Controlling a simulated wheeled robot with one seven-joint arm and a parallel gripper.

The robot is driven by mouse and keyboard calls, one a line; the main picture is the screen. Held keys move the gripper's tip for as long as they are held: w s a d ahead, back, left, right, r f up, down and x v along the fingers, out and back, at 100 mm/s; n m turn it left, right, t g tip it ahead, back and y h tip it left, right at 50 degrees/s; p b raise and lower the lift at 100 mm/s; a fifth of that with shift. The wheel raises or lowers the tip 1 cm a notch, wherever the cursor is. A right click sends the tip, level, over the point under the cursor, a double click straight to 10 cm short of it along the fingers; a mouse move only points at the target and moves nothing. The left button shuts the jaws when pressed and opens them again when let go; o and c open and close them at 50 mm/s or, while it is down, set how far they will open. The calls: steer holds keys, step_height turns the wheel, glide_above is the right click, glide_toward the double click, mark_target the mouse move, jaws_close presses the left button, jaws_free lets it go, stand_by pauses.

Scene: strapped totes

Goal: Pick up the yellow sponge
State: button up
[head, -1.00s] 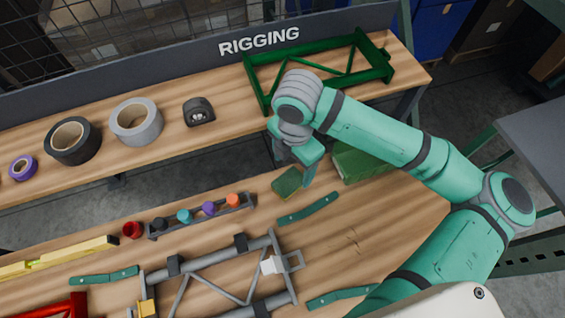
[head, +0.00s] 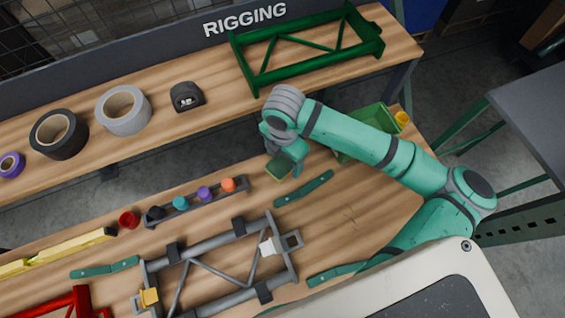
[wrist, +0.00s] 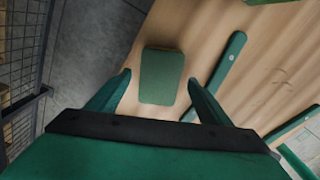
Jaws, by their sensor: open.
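The sponge (head: 279,168) lies flat near the bench's back edge in the head view, with a green top face and a thin yellowish edge. In the wrist view my gripper (wrist: 159,78) is open and empty, a finger on either side of the sponge's near end. I cannot tell the height gap.
A green strap-like bar (head: 304,189) lies close to the sponge. A green bin (head: 375,119) with a yellow item (head: 402,119) stands behind my arm. A rack with coloured knobs (head: 200,203) and a grey frame (head: 215,262) lie to the left and front.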

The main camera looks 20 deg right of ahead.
steer(key=shift+s+f, duration=0.1)
steer(key=shift+f, duration=0.25)
steer(key=shift+c, duration=0.3)
steer(key=c, duration=1.1)
steer(key=shift+c, duration=0.2)
